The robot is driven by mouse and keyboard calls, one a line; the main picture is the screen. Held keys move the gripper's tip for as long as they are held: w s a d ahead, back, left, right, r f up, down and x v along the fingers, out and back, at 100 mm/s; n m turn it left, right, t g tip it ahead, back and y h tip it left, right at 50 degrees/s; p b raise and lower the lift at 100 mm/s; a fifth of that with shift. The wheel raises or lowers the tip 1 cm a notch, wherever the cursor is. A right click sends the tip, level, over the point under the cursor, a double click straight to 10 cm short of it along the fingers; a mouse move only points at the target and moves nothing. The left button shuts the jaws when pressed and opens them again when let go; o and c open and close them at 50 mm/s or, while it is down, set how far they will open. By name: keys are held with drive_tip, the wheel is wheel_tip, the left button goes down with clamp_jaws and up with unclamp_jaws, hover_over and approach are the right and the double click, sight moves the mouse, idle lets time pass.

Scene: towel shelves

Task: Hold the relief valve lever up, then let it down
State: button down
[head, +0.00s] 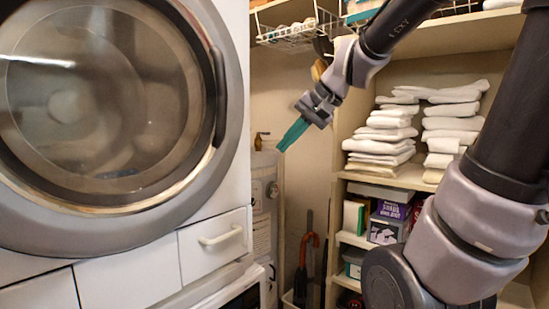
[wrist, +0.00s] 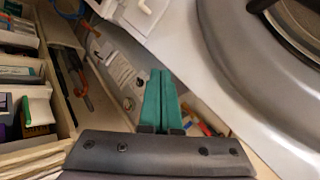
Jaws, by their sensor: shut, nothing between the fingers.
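A small brass fitting with a lever (head: 260,137), which looks like the relief valve, sits on top of the narrow white water heater (head: 263,205) in the gap beside the washer. The lever is too small to tell its exact angle. My gripper (head: 281,149) has teal fingers, shut and empty, pointing down and left. In the head view its tips appear just right of the valve and apart from it; the depth between them is unclear. In the wrist view my gripper (wrist: 160,73) is shut over a pale labelled panel (wrist: 122,75), and I cannot pick out the lever clearly.
The front-loading washer (head: 225,180) with a drawer handle (head: 220,237) stands close on the left. Shelves (head: 390,180) with folded white towels (head: 385,135) and boxes (head: 388,228) stand on the right. A wire basket (head: 290,35) hangs above. An orange-handled umbrella (head: 303,265) stands below.

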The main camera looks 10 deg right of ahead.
drive_tip(key=w+r+m+t+y, duration=0.3)
drive_tip(key=w+m+t+y, duration=0.1)
drive_tip(key=w, duration=2.1)
drive_tip(key=w+d+f+m+t+h, duration=0.2)
drive_tip(key=w+d+f+m+t, duration=0.15)
drive_tip(key=w+d, duration=0.4)
drive_tip(key=w+d+f+m+t+h, duration=0.2)
drive_tip(key=w+d+f+t, duration=0.15)
drive_tip(key=w, duration=0.75)
drive_tip(key=shift+g, duration=0.3)
drive_tip(key=shift+x, duration=5.1)
drive_tip(key=shift+a+r, duration=0.15)
drive_tip(key=shift+a, duration=0.05)
